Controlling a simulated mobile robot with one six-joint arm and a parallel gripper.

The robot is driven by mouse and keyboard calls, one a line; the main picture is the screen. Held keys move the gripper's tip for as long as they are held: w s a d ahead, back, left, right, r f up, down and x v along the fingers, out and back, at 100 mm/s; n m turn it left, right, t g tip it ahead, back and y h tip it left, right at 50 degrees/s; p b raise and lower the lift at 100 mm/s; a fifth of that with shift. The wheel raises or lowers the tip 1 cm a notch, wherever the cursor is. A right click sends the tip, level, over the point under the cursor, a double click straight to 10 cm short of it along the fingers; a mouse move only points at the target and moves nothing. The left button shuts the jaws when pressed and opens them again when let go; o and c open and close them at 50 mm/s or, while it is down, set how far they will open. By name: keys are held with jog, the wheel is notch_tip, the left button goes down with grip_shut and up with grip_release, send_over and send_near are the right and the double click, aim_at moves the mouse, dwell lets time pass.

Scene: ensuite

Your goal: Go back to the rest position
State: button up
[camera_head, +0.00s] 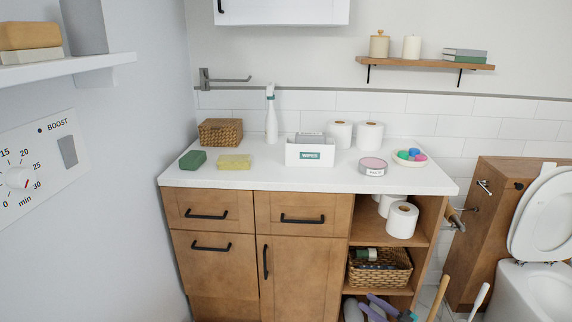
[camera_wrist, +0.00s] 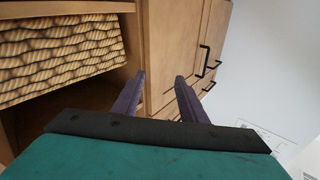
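My gripper shows at the bottom of the head view (camera_head: 372,304), low in front of the open shelves, with purple fingers and a teal body. In the wrist view its two fingers (camera_wrist: 160,78) stand apart with nothing between them. They point toward the wooden cabinet front (camera_wrist: 172,45). A woven basket (camera_wrist: 60,55) sits on a shelf to the left of the fingers, apart from them. In the head view that basket (camera_head: 396,276) holds a few items on the lower shelf. Most of my arm is out of view.
The white countertop (camera_head: 330,182) carries a wipes box (camera_head: 310,155), a spray bottle (camera_head: 271,120), sponges and paper rolls. A toilet (camera_head: 540,285) stands at right. Wooden handles (camera_head: 438,297) rise beside the cabinet's right side. A wall shelf (camera_head: 70,68) juts in at upper left.

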jog(key=w+a+r+m+t+h+p, duration=0.2)
jog(key=w+a+m+h+p, duration=0.3)
jog(key=a, duration=0.4)
jog(key=s+a+f+m+g+h+p, duration=0.2)
jog(key=s+f+g+h+p, duration=0.1)
jog(key=s+f+h+p, duration=0.25)
jog(key=s+d+f+m+g+h+p, duration=0.1)
jog(key=s+f+g+h+p, duration=0.1)
jog(key=s+f+g, duration=0.5)
jog(key=s+d+f+m+g+h+p, duration=0.1)
jog(key=s+f+g+h, duration=0.15)
jog(key=s, duration=0.95)
jog(key=s+a+r+g, duration=0.1)
jog(key=s+g, duration=0.3)
jog(key=s, duration=0.5)
jog(key=s+a+r+n+g+y, duration=0.1)
jog(key=s+g, duration=0.3)
jog(key=s, duration=0.6)
jog(key=shift+a+r+n, duration=0.25)
jog(key=shift+a+n, duration=0.05)
jog(key=shift+a, duration=0.45)
jog(key=shift+s+g, duration=0.1)
jog(key=shift+g, duration=0.15)
jog(key=shift+c, duration=0.3)
